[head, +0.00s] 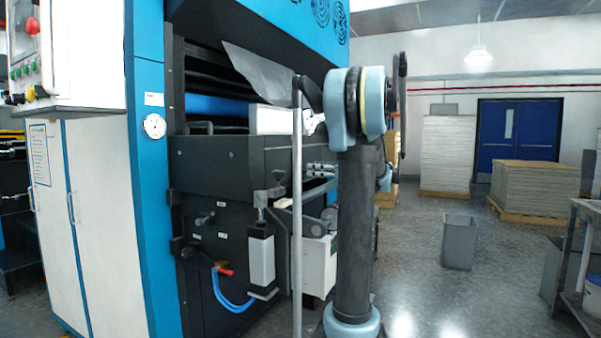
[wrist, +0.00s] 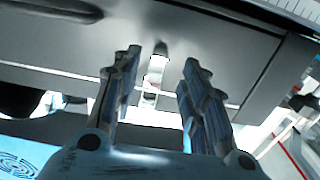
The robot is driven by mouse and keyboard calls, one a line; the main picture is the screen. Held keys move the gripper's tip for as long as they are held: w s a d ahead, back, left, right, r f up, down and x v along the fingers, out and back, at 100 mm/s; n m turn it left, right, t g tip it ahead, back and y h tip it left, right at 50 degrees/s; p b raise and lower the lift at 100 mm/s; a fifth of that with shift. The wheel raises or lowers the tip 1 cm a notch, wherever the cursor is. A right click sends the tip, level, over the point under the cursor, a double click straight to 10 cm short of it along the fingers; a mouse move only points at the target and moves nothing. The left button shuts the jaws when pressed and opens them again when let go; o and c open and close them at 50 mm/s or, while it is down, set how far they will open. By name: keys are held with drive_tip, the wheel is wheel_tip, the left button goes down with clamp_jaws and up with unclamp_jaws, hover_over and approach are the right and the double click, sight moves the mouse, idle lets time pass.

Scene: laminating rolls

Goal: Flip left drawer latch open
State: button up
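In the wrist view my gripper (wrist: 160,65) is open, with its two fingers apart. Between the fingers shows a small bright metal piece (wrist: 153,76), which looks like a latch, on the edge of a dark panel (wrist: 225,48). I cannot tell whether either finger touches it, nor whether this is the left drawer's latch. In the head view my arm stands in front of the dark machine unit (head: 210,165), and my gripper cannot be made out there. No drawer latch can be made out in that view.
The blue and white machine (head: 95,200) fills the left side. An upright grey bar (head: 297,220) stands close to my arm. A grey bin (head: 459,242), paper stacks (head: 535,188) and a metal table (head: 585,207) are at the right. The floor between bin and arm is clear.

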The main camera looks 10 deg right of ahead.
drive_tip(key=x, duration=0.7)
drive_tip(key=shift+c, duration=0.2)
clamp_jaws()
